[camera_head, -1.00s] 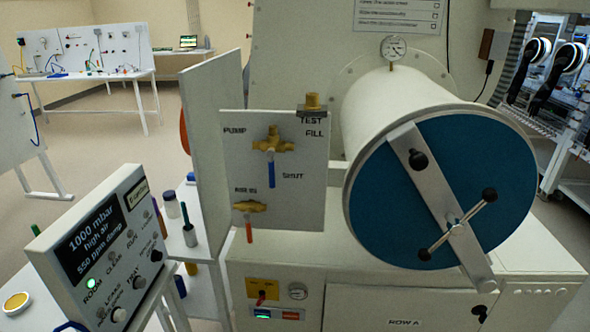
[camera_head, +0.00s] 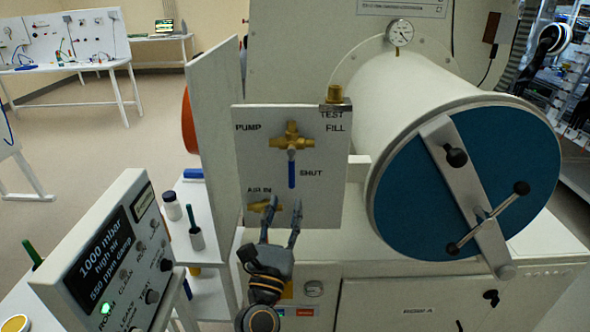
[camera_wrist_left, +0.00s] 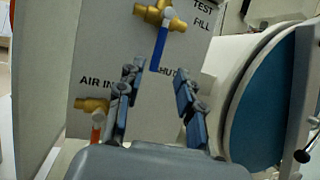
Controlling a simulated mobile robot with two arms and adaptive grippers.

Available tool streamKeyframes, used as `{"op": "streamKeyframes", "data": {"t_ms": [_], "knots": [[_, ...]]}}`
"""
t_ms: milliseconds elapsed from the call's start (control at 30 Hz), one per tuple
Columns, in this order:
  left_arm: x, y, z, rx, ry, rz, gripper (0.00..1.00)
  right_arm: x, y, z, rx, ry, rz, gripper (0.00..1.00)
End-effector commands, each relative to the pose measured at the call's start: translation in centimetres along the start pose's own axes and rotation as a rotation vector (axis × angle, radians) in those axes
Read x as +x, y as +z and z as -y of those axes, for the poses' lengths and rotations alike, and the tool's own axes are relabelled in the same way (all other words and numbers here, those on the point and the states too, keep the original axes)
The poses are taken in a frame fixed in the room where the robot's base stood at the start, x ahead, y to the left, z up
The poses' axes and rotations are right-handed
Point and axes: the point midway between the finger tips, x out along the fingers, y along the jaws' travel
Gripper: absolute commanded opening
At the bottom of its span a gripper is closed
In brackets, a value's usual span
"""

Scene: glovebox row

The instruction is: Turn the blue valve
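The blue valve handle (camera_head: 291,172) hangs straight down from its brass body (camera_head: 291,138) on the white panel (camera_head: 334,190), pointing at SHUT. In the left wrist view the blue handle (camera_wrist_left: 160,46) shows above and between my fingers, tilted in the picture. My left gripper (camera_head: 282,205) is open and empty, below the blue handle and in front of the panel. It also shows open in the left wrist view (camera_wrist_left: 157,90). A second brass valve (camera_head: 262,206), labelled AIR IN, is partly behind my left finger; its red-orange handle (camera_wrist_left: 97,132) shows in the wrist view. My right gripper is not seen.
A large cylinder with a blue door (camera_head: 420,205) and a crossbar handle stands right of the panel. A tilted control box (camera_head: 115,250) reading 1000 mbar is at left. A tall white board (camera_head: 215,140) stands just left of the panel.

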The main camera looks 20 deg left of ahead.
Motion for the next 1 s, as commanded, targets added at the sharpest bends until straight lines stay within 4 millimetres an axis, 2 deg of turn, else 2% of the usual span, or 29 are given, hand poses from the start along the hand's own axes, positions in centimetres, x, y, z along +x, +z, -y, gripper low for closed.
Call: {"op": "streamKeyframes", "data": {"t_ms": [33,200,400,600,867,1000], "knots": [[1.5,0.5,0.0,0.0,0.001,0.002,0.36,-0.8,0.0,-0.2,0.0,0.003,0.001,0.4],[5.0,0.3,0.0,0.002,0.0,0.001,0.36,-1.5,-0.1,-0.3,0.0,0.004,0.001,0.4],[8.0,0.1,0.0,0.003,-0.001,0.0,0.36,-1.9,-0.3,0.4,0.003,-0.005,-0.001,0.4],[9.2,-0.1,0.0,0.002,-0.001,-0.002,0.36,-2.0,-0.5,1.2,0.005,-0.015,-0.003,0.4],[9.2,-0.1,0.0,0.003,-0.001,-0.002,0.36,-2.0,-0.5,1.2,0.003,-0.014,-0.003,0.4],[9.2,-0.1,0.0,0.003,-0.001,-0.002,0.1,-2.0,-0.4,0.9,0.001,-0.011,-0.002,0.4]]}}
